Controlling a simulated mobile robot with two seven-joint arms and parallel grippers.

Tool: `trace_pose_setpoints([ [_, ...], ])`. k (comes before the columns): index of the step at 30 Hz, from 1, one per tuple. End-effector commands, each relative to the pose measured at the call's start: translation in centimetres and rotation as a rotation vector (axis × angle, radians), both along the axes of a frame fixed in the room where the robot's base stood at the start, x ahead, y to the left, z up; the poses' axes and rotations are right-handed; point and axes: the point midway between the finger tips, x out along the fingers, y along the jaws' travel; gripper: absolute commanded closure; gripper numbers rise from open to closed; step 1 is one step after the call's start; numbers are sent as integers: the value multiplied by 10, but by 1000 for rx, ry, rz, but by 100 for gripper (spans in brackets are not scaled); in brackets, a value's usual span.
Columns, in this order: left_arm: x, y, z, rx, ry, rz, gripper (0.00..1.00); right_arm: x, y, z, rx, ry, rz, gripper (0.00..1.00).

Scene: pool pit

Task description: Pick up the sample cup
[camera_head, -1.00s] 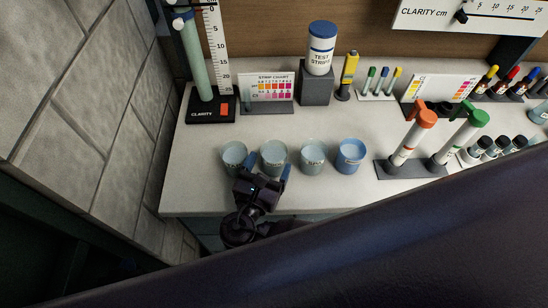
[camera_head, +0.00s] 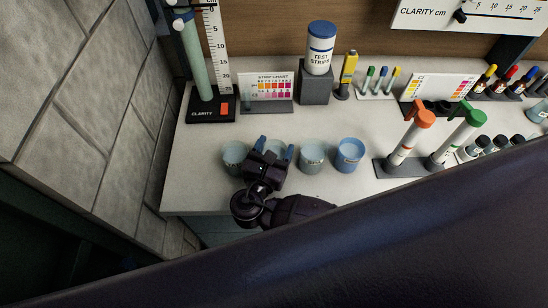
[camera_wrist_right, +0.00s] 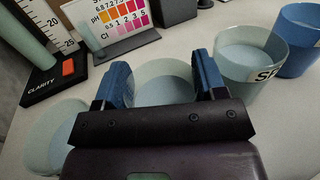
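A row of cups stands on the white counter. A pale cup (camera_head: 235,153) is at the left, then a pale blue-grey cup (camera_head: 276,147) partly hidden by my gripper, a pale cup (camera_head: 312,156) with a label, and a blue cup (camera_head: 348,156). Which is the sample cup I cannot tell for sure; the label is only partly legible. My right gripper (camera_head: 275,149) is open at the second cup. In the right wrist view its blue fingers (camera_wrist_right: 163,84) stand either side of that cup (camera_wrist_right: 165,92); contact is unclear. My left gripper is not in view.
The labelled cup (camera_wrist_right: 247,62) stands close right of the fingers, the left cup (camera_wrist_right: 52,140) close left. Behind are the strip chart (camera_head: 266,87), clarity stand (camera_head: 210,108) and test strips bottle (camera_head: 320,50). Orange- and green-capped tubes (camera_head: 410,140) stand right. A stone wall bounds the left.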

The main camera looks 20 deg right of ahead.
Motion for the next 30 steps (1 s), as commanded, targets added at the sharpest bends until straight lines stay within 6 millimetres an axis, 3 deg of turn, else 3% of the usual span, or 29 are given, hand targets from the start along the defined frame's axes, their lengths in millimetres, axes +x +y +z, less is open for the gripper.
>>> trace_pose_setpoints([
  [8, 0, 0, 0, 0, 0, 0, 100, 0, 0, 2, 2, -1, 0, 63],
  [14, 0, 0, -1, 0, -1, 0, 100, 0, 0, 21, 3, -2, 0, 63],
  [30, 0, 0, 0, 0, -2, 0, 100, 0, 1, 153, 7, -6, 0, 63],
])
